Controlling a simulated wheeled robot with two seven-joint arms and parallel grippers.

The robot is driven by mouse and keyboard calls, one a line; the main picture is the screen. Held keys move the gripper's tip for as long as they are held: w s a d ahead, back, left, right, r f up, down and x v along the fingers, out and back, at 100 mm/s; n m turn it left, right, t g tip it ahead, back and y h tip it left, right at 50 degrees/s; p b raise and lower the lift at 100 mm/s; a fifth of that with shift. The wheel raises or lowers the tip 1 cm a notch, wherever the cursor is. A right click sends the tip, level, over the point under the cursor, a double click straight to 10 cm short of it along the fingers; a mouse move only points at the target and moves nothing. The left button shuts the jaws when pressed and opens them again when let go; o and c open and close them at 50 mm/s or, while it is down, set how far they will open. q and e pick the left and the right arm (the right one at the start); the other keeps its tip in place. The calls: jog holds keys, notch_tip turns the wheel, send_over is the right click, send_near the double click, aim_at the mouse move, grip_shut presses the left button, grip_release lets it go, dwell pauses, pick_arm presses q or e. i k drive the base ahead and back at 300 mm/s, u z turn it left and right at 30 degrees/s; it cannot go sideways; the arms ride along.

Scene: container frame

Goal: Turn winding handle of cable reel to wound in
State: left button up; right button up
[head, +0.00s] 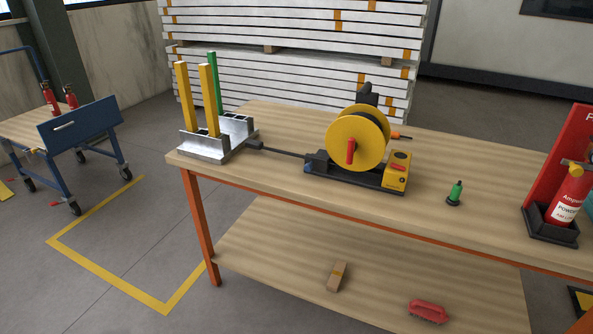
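The cable reel (373,137) is a yellow disc with a dark hub, upright on a black base (345,174) on the wooden workbench. A red winding handle (350,151) sticks out from the front face of the disc, left of its centre. A yellow box (397,171) with a red part stands at the right end of the base. A short cable end with an orange piece (400,136) shows right of the disc. Neither of my grippers is in view.
The workbench (290,125) has a metal bracket with yellow and green posts (212,140) at left. A dark rod (283,152) runs between bracket and reel base. The bench front is clear.

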aim_at(358, 140)
jog(key=z, duration=0.7)
jog(key=k, duration=0.3)
jog(key=u, duration=2.1)
jog(key=i, duration=1.15)
jog(key=z, duration=1.1)
jog(key=i, duration=0.65)
jog(key=z, duration=0.7)
